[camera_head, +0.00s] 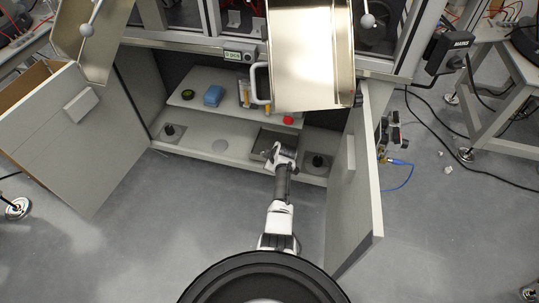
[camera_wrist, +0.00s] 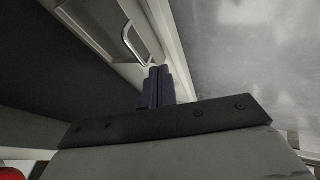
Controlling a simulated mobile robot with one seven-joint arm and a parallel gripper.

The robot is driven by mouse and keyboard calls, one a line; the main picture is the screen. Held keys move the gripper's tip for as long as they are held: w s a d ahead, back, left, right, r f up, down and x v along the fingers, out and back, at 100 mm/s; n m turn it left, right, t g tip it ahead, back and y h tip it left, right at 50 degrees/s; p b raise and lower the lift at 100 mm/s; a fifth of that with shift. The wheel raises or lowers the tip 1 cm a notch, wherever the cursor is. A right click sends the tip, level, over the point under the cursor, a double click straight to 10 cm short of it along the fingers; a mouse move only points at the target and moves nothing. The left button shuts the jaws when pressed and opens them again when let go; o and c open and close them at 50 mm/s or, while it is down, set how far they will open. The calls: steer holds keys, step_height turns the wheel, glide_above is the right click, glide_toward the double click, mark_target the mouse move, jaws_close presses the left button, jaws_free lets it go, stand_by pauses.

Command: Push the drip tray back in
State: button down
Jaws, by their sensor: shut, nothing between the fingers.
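A dark, shallow tray (camera_head: 264,138), which looks like the drip tray, lies at the right of the lower shelf inside the open cabinet. My gripper (camera_head: 278,152) is low at the front of this tray and hides part of it. In the wrist view my dark fingers (camera_wrist: 158,72) are together and empty. A metal bow handle (camera_wrist: 134,42) on a pale surface shows just beyond the fingertips. I cannot tell whether the fingers touch that surface, or how far the tray sticks out.
The open right door (camera_head: 355,185) stands close to my arm; the left door (camera_head: 75,130) is also open. A shiny metal bin (camera_head: 311,60) hangs over the cabinet. The front floor is clear.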

steer(key=p+v, duration=0.5)
steer(key=shift+s+r, duration=0.2)
steer(key=shift+r, duration=0.05)
